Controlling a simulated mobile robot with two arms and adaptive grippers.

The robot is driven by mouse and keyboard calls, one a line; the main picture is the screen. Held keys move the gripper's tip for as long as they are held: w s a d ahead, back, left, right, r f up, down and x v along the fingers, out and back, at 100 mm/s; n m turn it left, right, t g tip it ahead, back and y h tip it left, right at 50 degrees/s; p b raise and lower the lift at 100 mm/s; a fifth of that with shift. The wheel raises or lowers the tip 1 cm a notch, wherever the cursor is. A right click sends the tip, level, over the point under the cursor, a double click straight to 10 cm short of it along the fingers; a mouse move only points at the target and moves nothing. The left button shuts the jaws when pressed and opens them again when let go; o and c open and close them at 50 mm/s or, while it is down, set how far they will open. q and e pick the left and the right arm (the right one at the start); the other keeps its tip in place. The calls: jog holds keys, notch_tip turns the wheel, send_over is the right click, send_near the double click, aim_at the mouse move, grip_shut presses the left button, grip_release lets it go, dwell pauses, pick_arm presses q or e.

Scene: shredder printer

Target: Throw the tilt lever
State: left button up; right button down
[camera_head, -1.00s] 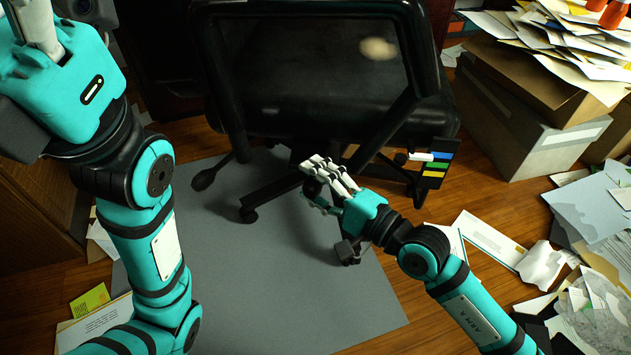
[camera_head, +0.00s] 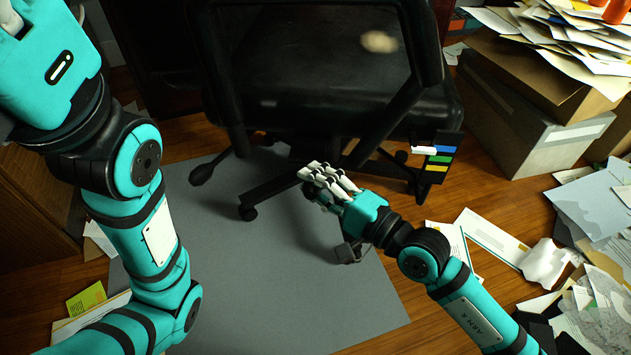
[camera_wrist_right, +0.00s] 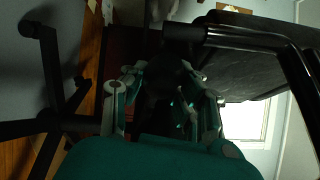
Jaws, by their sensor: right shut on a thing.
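A black office chair (camera_head: 315,125) stands at the centre of the head view. My right gripper (camera_head: 325,177) is below its seat, fingers pointing up-left. It is shut on a dark piece at the seat's underside, which I take for the tilt lever; the fingers hide most of it. In the right wrist view, my right gripper's fingers (camera_wrist_right: 160,90) are around something dark that I cannot make out clearly. A dark panel (camera_head: 431,179) with blue, green and yellow bands hangs by the seat's right edge, with a white pointer (camera_head: 424,151) level with the blue band. My left gripper is mostly cut off at upper left.
The chair stands partly on a grey floor mat (camera_head: 270,300). Cardboard boxes (camera_head: 505,135) topped with loose papers stand at right. More papers (camera_head: 590,210) litter the wood floor at lower right. A wooden cabinet (camera_head: 35,205) is at left, behind my left arm.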

notch_tip(320, 180, down, 6)
jog(key=n+y+b, duration=0.1)
jog(key=n+b, duration=0.1)
jog(key=b, duration=0.5)
jog(key=shift+f+n+t+b, duration=0.25)
jog(key=shift+n+t+b, duration=0.05)
jog(key=c, duration=0.9)
grip_release()
jog(key=shift+f, duration=0.1)
jog(key=shift+c, duration=0.2)
jog(key=v, duration=1.2)
